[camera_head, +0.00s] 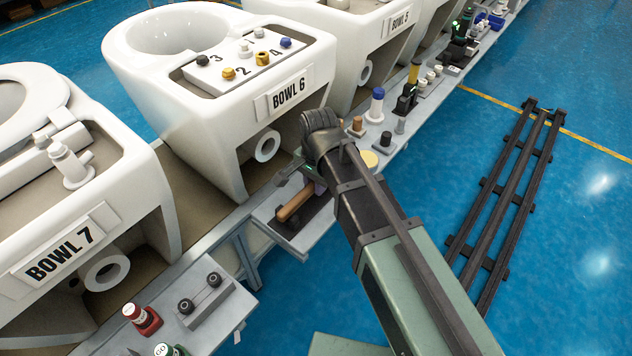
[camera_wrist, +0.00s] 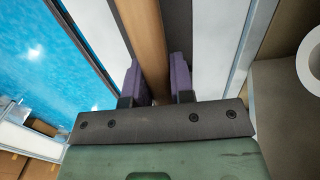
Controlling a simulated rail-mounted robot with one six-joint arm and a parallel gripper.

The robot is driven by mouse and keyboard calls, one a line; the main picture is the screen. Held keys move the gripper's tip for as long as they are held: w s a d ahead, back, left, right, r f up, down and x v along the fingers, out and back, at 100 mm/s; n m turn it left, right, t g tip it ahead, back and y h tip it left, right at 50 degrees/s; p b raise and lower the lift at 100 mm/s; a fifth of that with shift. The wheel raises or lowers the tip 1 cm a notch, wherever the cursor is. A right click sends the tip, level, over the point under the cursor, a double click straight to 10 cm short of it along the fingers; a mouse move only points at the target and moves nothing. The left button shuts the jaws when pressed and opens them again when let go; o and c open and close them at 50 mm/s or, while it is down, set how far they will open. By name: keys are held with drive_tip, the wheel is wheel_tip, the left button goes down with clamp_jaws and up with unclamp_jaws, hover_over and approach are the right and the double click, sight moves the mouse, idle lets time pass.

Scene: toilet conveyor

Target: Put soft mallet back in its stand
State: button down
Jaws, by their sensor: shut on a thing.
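The wooden handle (camera_head: 296,203) of the soft mallet lies nearly flat at a small shelf below Bowl 6. In the wrist view the handle (camera_wrist: 150,45) runs between the purple pads of my gripper (camera_wrist: 155,85), which is shut on it. In the head view my gripper (camera_head: 318,187) is at the handle's right end, mostly hidden by my arm. A dark base (camera_head: 290,230), perhaps the stand, lies under and beside the handle. I cannot tell whether the handle touches it. The mallet head cannot be made out in either view.
Bowl 6 (camera_head: 215,135) and Bowl 7 (camera_head: 60,195) stand close behind the shelf (camera_head: 263,217). A red bottle (camera_head: 142,318) and a grey block with two dark knobs (camera_head: 205,297) are at lower left. A blue-topped bottle (camera_head: 376,105) stands further along.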

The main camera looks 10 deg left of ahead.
drive_tip(key=shift+f, duration=0.15)
drive_tip(key=c, duration=0.9)
unclamp_jaws()
drive_tip(key=r+p, duration=1.1)
drive_tip(key=shift+w+d+r, duration=0.1)
drive_tip(key=shift+w, duration=0.1)
drive_tip(key=shift+f, duration=0.2)
